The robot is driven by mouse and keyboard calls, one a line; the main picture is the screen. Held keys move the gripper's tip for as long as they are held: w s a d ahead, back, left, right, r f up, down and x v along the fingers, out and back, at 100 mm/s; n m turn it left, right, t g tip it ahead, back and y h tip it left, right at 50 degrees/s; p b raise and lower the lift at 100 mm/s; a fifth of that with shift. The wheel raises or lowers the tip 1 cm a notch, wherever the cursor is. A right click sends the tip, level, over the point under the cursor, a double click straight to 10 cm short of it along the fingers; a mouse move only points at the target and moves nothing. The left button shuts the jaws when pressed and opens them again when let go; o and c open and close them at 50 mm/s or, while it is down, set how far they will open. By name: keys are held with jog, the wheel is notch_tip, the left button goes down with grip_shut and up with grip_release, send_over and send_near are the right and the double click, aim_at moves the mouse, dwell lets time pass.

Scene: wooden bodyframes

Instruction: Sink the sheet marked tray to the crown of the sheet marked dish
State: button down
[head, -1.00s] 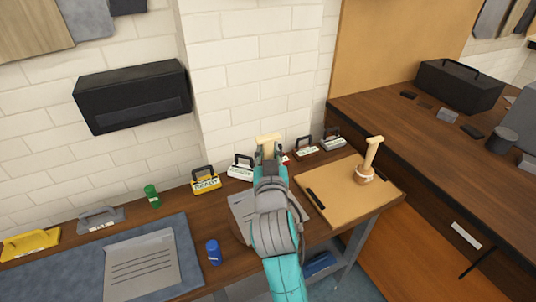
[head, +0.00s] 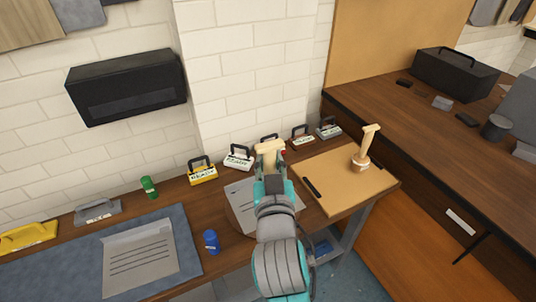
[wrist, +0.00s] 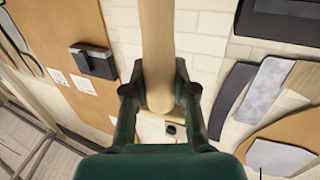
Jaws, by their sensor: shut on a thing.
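My gripper (head: 270,168) is shut on a pale wooden piece (head: 268,150), held in the air over the middle of the bench. In the wrist view the gripper (wrist: 160,95) closes around this long, rounded wooden piece (wrist: 158,45); its far end is out of view. A grey sheet (head: 238,200) lies on the bench, partly hidden by my arm. Another grey sheet with dark lines (head: 140,262) lies on the blue mat at the left. No marking reading tray or dish is legible on either sheet.
A tan board (head: 335,185) at the right carries a wooden-handled piece (head: 363,155) and a black bar. Handled blocks, one yellow (head: 202,174), line the wall. Green (head: 149,187) and blue (head: 211,241) bottles stand near the mat (head: 185,240). A black box (head: 127,86) hangs above.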

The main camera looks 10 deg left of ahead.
dwell(0.3)
jog(key=f+x, duration=0.2)
jog(key=x, duration=0.7)
jog(key=shift+a, duration=0.3)
jog(key=shift+s, duration=0.1)
dwell(0.3)
notch_tip(320, 180, down, 9)
notch_tip(320, 180, up, 8)
jog(key=shift+r, duration=0.25)
dwell(0.5)
